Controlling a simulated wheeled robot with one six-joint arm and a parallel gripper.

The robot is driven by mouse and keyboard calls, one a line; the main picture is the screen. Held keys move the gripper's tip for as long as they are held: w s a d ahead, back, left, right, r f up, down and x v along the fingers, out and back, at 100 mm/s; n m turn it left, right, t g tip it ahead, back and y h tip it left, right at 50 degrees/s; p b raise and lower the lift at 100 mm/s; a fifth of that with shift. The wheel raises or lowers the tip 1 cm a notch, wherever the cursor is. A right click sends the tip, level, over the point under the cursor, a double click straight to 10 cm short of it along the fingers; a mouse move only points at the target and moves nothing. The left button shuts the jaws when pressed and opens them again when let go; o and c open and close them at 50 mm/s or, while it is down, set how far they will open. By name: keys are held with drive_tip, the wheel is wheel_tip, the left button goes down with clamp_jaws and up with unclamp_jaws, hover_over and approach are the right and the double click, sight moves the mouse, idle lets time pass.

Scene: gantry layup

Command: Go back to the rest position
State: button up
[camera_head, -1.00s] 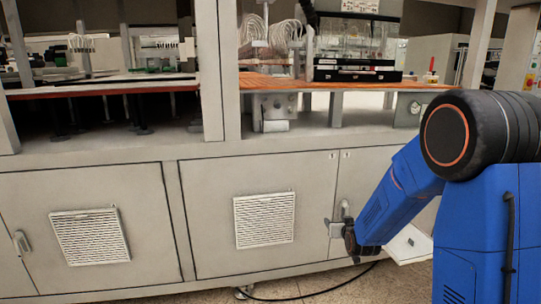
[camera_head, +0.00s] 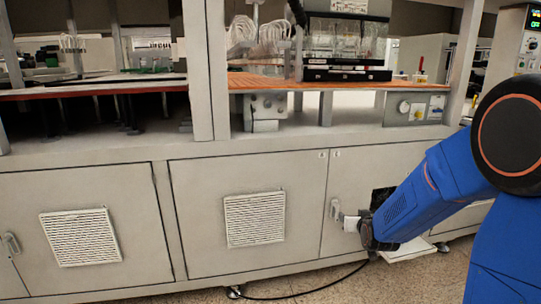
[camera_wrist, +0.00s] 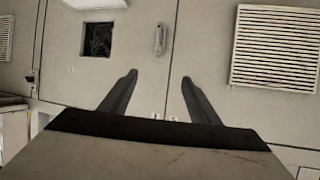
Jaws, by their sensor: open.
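My gripper (camera_wrist: 158,90) is open in the wrist view, with its two dark fingers apart and nothing between them. It points at the grey cabinet doors (camera_wrist: 205,75) of the gantry machine. In the head view my blue arm reaches in from the right, and its wrist end is in front of the lower cabinet near a door handle (camera_head: 335,210). The gripper fingers cannot be made out clearly there. The handle also shows in the wrist view (camera_wrist: 160,38), beyond the fingertips and apart from them.
The cabinet has white vent grilles (camera_head: 255,219) and a dark square opening (camera_wrist: 97,40). Above is an orange work surface (camera_head: 262,82) with a clear-walled black unit (camera_head: 346,75). A black cable (camera_head: 300,293) lies on the floor. Open floor shows at the lower right.

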drive_tip(key=s+r+g, duration=0.3)
drive_tip(key=s+g, duration=0.1)
drive_tip(key=s, duration=1.8)
drive_tip(key=s+r+g, duration=0.4)
drive_tip(key=s, duration=1.8)
drive_tip(key=shift+a+n+y, duration=0.3)
drive_tip(key=shift+a+n, duration=0.05)
drive_tip(key=shift+n, duration=0.05)
drive_tip(key=shift+r, duration=0.1)
